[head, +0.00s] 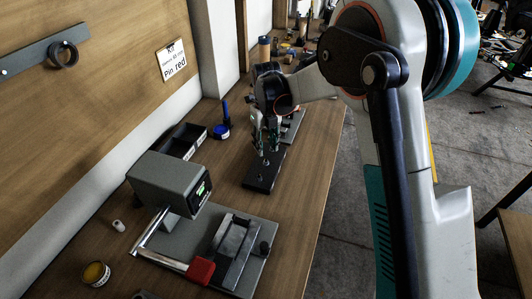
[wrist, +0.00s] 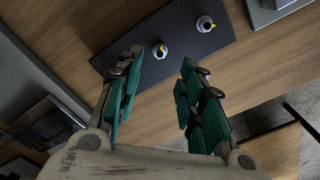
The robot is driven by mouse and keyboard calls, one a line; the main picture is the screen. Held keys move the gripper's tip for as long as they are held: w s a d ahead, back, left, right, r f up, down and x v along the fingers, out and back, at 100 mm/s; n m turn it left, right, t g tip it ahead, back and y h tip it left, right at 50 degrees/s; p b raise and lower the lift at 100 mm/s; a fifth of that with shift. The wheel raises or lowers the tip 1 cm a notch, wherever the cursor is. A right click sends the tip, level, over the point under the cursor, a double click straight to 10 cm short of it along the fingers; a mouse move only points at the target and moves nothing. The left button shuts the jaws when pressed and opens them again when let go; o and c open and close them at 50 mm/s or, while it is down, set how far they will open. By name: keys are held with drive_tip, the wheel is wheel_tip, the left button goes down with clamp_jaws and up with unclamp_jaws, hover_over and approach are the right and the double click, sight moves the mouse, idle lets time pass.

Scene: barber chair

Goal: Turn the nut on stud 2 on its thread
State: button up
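A dark plate (head: 262,181) lies on the wooden bench and carries small upright studs. I cannot tell which is stud 2, or tell nut from stud at this size. My gripper (head: 266,149) points down over the plate, and its green-padded fingers are spread. In the wrist view my gripper (wrist: 161,60) is open and empty, with the nearer piece showing between its fingertips. Contact is not visible.
A grey device (head: 170,185) with a lit screen and a red-handled lever (head: 200,271) stands nearer on the bench. A dark open bin (head: 185,140) and a blue item (head: 221,131) stand left of the plate. Bare bench lies right of the plate.

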sight(266, 161)
wheel_tip(266, 161, up, 6)
idle(0.5)
wheel_tip(266, 161, down, 13)
drive_tip(key=m, duration=3.6)
drive_tip(key=shift+r+b, duration=0.2)
drive_tip(key=shift+b, duration=0.2)
drive_tip(key=shift+c, duration=0.2)
clamp_jaws()
